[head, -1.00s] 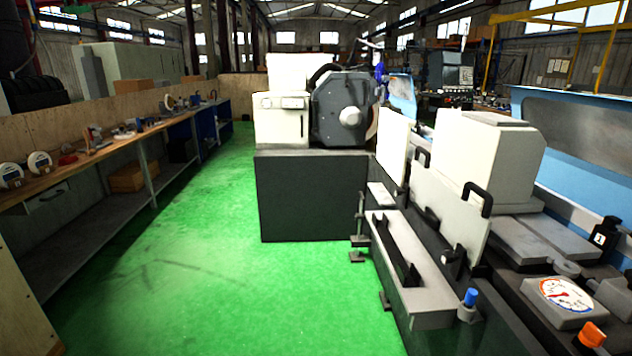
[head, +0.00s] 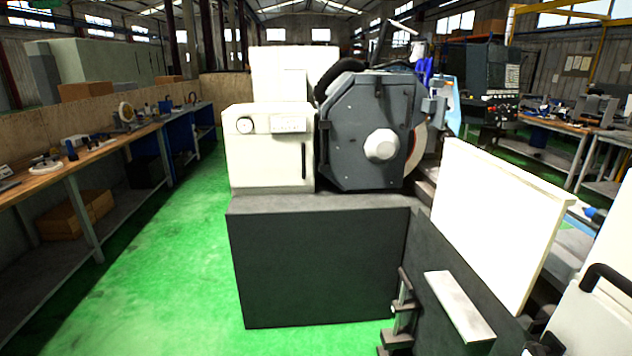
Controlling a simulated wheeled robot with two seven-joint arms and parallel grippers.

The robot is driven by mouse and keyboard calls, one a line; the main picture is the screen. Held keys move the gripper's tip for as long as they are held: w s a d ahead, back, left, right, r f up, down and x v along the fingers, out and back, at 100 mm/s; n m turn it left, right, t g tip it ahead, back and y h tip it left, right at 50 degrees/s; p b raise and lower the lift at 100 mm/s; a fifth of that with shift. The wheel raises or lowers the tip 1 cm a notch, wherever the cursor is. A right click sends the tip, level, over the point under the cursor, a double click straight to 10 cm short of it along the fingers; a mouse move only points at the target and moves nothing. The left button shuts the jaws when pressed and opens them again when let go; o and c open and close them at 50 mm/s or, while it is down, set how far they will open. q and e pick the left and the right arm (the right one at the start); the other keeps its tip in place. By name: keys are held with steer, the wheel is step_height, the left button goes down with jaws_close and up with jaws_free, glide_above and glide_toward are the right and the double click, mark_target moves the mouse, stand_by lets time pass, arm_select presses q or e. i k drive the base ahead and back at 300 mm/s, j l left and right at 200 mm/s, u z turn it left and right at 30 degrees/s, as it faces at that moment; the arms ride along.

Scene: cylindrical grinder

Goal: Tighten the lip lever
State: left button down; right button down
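The grinder's wheel head (head: 368,132) stands ahead of me, a dark grey angular housing with a pale hexagonal hub cap (head: 382,145). Part of the grinding wheel (head: 417,146) shows at its right edge. A cream cabinet (head: 266,158) with a round dial and a dark vertical handle (head: 304,160) adjoins it on the left. Both stand on a dark grey machine base (head: 315,262). I cannot make out the lip lever for certain. Neither of my grippers is in the head view.
Green floor (head: 175,290) is free to the left of the machine. A long workbench (head: 90,162) with tools and boxes runs along the left wall. A dark control console (head: 484,82) stands behind.

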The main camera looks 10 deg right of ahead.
mark_target(452, 133)
steer(key=i+z, duration=0.2)
steer(key=i, duration=0.55)
steer(key=i+j+z, duration=0.15)
steer(key=i, duration=0.55)
steer(key=i+l+z, duration=0.1)
steer(key=i+z, duration=0.75)
steer(key=z, duration=0.15)
steer(key=i+j+z, duration=0.2)
steer(key=i+z, duration=0.3)
steer(key=i+j+z, duration=0.25)
steer(key=z, duration=0.25)
steer(key=j, duration=0.1)
